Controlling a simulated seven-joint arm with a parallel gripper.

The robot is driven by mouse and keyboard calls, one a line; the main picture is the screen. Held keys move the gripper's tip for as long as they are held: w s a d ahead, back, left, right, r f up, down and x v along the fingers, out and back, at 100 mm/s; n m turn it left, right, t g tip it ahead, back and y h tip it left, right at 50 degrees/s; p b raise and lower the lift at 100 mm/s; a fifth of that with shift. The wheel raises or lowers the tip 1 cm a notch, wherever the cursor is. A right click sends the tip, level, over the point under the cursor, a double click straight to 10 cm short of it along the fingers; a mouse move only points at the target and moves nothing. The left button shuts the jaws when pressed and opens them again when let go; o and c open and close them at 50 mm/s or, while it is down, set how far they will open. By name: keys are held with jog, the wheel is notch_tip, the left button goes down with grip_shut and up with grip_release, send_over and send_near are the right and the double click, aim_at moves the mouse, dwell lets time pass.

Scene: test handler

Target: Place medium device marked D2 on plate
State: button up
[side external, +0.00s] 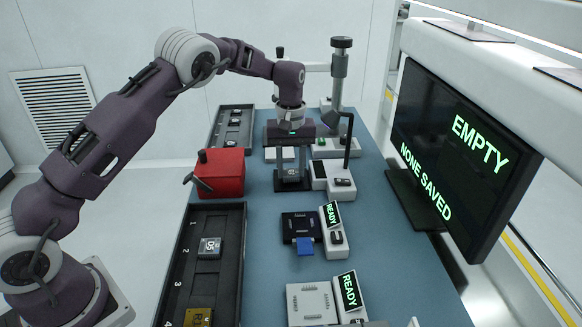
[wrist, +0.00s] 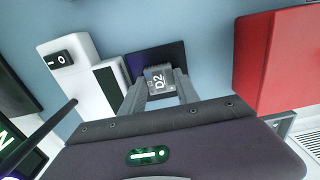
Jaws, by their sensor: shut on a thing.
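The medium device marked D2 (wrist: 159,79) is a small grey block with white lettering, between my fingertips in the wrist view. In the side external view it is small and partly hidden by my fingers. My gripper (side external: 290,168) points down and is shut on it; it also shows in the wrist view (wrist: 161,88). A dark square plate (wrist: 172,52) lies directly below or behind the device; it also shows in the side external view (side external: 290,186). I cannot tell whether the device touches the plate.
A white switch box (side external: 336,184) with a black upright lever (side external: 349,140) stands right of the plate. A red box (side external: 220,172) stands to the left. A black tray (side external: 209,270) holds a D5 device (side external: 209,247). The monitor (side external: 450,150) reads "EMPTY" and "NONE SAVED".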

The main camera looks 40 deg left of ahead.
aim_at(291, 173)
jog(key=shift+f, duration=0.1)
jog(key=o, duration=1.3)
jog(key=shift+c, duration=0.2)
notch_tip(291, 173, up, 13)
jog(key=shift+f, duration=0.2)
